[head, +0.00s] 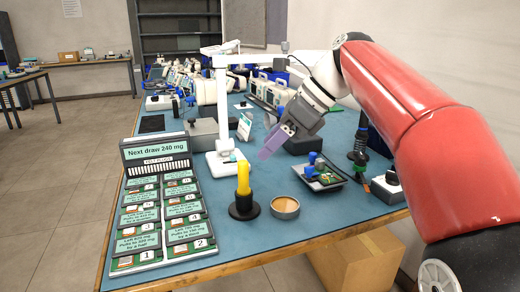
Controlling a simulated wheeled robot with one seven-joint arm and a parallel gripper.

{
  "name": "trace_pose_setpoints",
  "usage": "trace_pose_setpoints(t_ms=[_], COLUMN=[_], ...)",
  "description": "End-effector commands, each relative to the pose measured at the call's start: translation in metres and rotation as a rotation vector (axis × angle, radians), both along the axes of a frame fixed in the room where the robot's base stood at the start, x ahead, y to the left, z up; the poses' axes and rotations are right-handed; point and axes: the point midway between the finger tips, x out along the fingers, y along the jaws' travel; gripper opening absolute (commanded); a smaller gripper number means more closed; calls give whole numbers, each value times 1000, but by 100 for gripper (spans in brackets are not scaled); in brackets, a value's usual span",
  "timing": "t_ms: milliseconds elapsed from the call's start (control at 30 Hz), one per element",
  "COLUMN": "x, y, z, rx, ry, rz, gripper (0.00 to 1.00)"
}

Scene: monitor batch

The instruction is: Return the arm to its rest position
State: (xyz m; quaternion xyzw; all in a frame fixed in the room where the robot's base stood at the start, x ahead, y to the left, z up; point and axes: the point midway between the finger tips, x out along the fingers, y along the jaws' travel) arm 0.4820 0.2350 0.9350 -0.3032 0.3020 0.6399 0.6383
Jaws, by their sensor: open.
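My arm reaches in from the right over the blue-topped table (340,213), its large red link filling the right side. My gripper (271,145) is in the air above the middle of the table, pointing down and left. It is open, with a purplish, see-through piece at its tip; whether this is a finger cannot be told. No object is clearly seen between the jaws.
A yellow cylinder on a black base (243,205), a round tin (286,207) and a dark tray (320,178) stand below. A numbered card rack (168,225) with a "Next draw 240 mg" sign is at left. A white stand (222,110) rises behind the gripper. Devices crowd the far end.

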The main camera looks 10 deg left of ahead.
Motion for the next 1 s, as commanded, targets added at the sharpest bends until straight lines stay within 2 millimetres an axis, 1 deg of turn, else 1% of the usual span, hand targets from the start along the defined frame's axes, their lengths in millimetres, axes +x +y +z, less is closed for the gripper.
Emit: trace_pose_setpoints(t_ms=[67, 167, 267, 333, 400, 467, 500, 567, 600, 667, 700, 800, 900, 1000], x=[0, -6, -19, -35, -53, -71, -83, -102, -116, -135, -148, -175, -193, -203], y=[-6, -19, -44, -68, -94, -115, -130, -150, -163, -181, -191, -212, -226, -233], z=[5, 4, -7, -21, -40, -59, -72, -94, -109, -133, -148, -182, -207, -222], rx=[-2, -20, -72, -136, -223, -305, -365, -456, -518, -609, -666, -783, -862, -903], ry=[-6, -60, -185, -306, -432, -532, -594, -677, -726, -788, -822, -877, -903, -914], rz=[1, 24, 85, 160, 259, 358, 430, 550, 635, 770, 861, 1071, 1232, 1329], gripper=[50, 50, 50, 50, 50, 50, 50, 50, 50, 50, 50, 50, 50, 50])
